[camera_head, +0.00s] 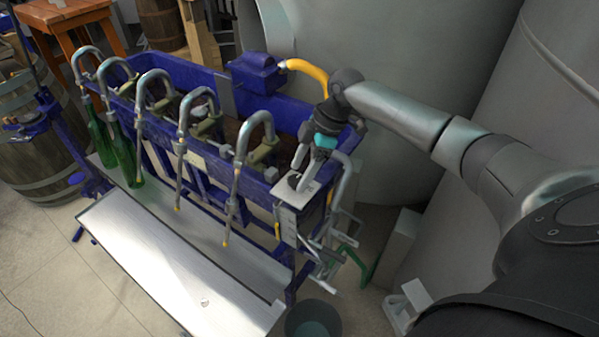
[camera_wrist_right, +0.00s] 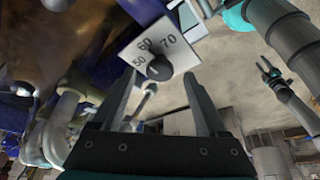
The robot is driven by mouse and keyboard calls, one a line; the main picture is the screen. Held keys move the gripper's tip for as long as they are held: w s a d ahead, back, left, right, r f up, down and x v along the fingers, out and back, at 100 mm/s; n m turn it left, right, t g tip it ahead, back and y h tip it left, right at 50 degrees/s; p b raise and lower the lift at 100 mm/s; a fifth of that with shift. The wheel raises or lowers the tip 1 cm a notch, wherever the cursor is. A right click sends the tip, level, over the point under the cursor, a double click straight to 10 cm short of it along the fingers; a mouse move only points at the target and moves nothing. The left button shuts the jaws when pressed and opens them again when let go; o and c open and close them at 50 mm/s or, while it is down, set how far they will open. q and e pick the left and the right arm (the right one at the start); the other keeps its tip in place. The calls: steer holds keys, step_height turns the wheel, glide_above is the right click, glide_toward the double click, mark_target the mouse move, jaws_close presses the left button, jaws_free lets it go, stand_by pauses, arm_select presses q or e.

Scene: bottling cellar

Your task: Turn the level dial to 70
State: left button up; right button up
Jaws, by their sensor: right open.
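The level dial is a black knob (camera_wrist_right: 160,67) on a white plate (camera_wrist_right: 187,55) marked 50, 60 and 70, seen in the right wrist view. I cannot tell clearly which number the knob points to. In the head view the plate (camera_head: 311,193) sits on the near right end of the blue filler. My right gripper (camera_head: 303,169) is right above it, pointing down. In the wrist view the right gripper (camera_wrist_right: 157,80) is open, with its fingers on either side of the knob's line and nothing between them. My left gripper (camera_wrist_right: 268,68) appears small at the right there.
A row of curved metal spouts (camera_head: 257,120) lines the blue trough (camera_head: 290,112). Green bottles (camera_head: 122,158) stand at the left end. A yellow hose (camera_head: 306,69) and large grey tanks (camera_head: 385,40) are behind. A bucket (camera_head: 313,322) stands on the floor below.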

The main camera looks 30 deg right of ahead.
steer(key=shift+a+f, duration=0.15)
steer(key=shift+f, duration=0.4)
steer(key=shift+w, duration=0.1)
jaws_close()
